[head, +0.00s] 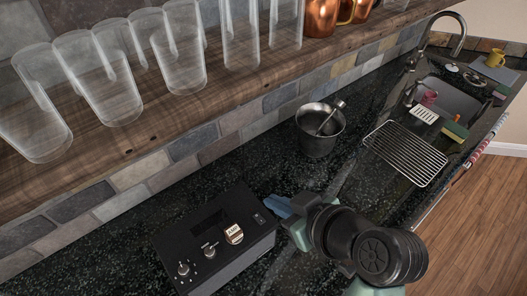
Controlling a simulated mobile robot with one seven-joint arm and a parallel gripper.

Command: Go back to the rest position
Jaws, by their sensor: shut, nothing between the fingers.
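My gripper (280,206) is at the lower middle of the head view, with its bluish fingers pointing left. It is shut and empty. The fingers are beside the right end of a black box with knobs (218,240), low over the dark counter. I cannot tell whether they touch the box. My dark wrist hides part of the counter behind it.
A metal pot (318,143) with a utensil in it stands behind my gripper. A wire rack (405,153) lies to the right, before the sink (450,99). Glasses (107,90) and copper mugs (320,15) stand on a wooden shelf (190,97) overhead. The counter (240,170) is clear left of the pot.

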